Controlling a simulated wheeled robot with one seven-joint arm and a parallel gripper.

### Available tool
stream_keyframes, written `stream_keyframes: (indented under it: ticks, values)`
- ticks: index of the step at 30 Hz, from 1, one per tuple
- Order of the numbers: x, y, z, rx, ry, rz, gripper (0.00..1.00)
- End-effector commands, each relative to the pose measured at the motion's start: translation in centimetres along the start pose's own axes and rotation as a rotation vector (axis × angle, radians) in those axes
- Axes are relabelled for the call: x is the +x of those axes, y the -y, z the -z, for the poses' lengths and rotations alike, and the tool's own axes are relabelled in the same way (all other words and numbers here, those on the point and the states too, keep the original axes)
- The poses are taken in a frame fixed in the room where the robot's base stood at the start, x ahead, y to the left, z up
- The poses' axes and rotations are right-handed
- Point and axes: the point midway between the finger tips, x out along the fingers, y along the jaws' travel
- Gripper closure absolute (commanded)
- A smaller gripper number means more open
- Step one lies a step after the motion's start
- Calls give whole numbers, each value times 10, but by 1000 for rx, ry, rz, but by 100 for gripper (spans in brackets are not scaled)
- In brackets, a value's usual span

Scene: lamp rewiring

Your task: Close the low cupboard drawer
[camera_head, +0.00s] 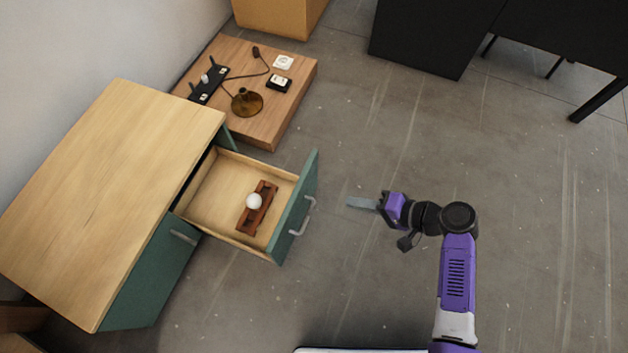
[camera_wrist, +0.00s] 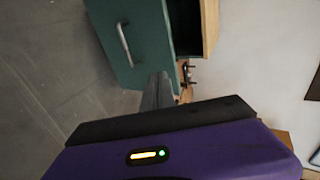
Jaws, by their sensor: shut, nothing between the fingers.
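The low cupboard (camera_head: 110,180) has a pale wood top and green fronts, and stands at the left in the head view. Its drawer (camera_head: 212,196) is pulled well out, with a green front (camera_head: 308,188) and a metal handle (camera_head: 303,218). In the drawer lies a reddish-brown wooden holder (camera_head: 262,197) with a white ball-like bulb (camera_head: 254,201) on it. My gripper (camera_head: 350,202) is shut and empty, to the right of the drawer front and apart from it. In the wrist view, the green front (camera_wrist: 140,35) and handle (camera_wrist: 124,44) show beyond my fingers (camera_wrist: 160,80).
A low wooden table (camera_head: 298,82) behind the drawer bears a brass lamp base (camera_head: 247,102), a black power strip (camera_head: 207,85) and small sockets (camera_head: 279,83). A black cabinet (camera_head: 425,38) stands at the back. The grey floor (camera_head: 370,270) around my gripper is clear.

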Motion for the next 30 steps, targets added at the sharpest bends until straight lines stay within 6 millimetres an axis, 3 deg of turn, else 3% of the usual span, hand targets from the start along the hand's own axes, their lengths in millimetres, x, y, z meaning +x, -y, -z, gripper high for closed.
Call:
stream_keyframes:
  ticks: [8,23,30]
  values:
    - [10,2,-13,-4,50,11,100]
    - [103,0,-17,-6,49,10,100]
    - [128,19,-18,-6,48,10,100]
